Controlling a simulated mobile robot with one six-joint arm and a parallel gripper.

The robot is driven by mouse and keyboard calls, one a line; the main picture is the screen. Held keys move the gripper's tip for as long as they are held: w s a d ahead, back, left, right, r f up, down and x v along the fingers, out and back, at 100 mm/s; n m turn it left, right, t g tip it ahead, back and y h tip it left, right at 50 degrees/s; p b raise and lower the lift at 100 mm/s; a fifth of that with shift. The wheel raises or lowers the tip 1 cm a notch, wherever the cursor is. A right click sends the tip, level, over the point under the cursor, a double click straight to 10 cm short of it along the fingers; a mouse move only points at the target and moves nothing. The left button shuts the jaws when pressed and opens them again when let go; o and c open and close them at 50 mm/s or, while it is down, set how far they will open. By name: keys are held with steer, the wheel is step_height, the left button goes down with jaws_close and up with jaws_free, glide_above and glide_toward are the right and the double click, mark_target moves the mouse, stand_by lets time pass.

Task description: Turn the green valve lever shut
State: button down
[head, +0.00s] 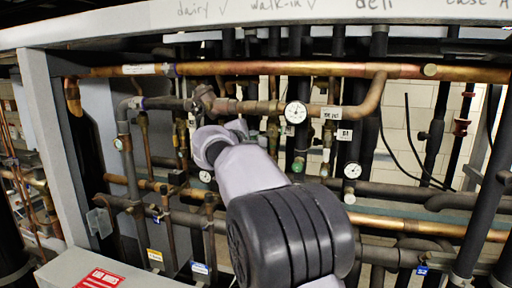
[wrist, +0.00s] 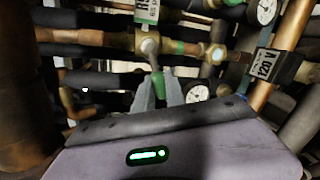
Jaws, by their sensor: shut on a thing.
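The green valve lever (wrist: 159,79) shows in the wrist view, hanging down from a brass valve (wrist: 148,44) on a horizontal pipe. My gripper (wrist: 162,86) has its two grey fingers on either side of the lever's green handle and is shut on it. The lever points down and slightly right in the wrist view, across the pipe's run. The lower part of the handle is hidden by the fingers and the gripper body. In the head view my own arm covers the fingers and the lever.
A round gauge (wrist: 197,93) sits just right of the fingers, and a tag reading 120 V (wrist: 265,65) hangs farther right. Copper and dark pipes crowd all sides. In the head view, a copper pipe (head: 220,69) runs above my arm and a white-faced gauge (head: 295,112) is close by.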

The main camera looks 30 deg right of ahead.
steer(key=shift+a+r+m, duration=0.1)
steer(key=shift+r+m, duration=0.15)
steer(key=shift+m, duration=0.25)
steer(key=shift+b, duration=0.3)
steer(key=c, duration=1.4)
jaws_free()
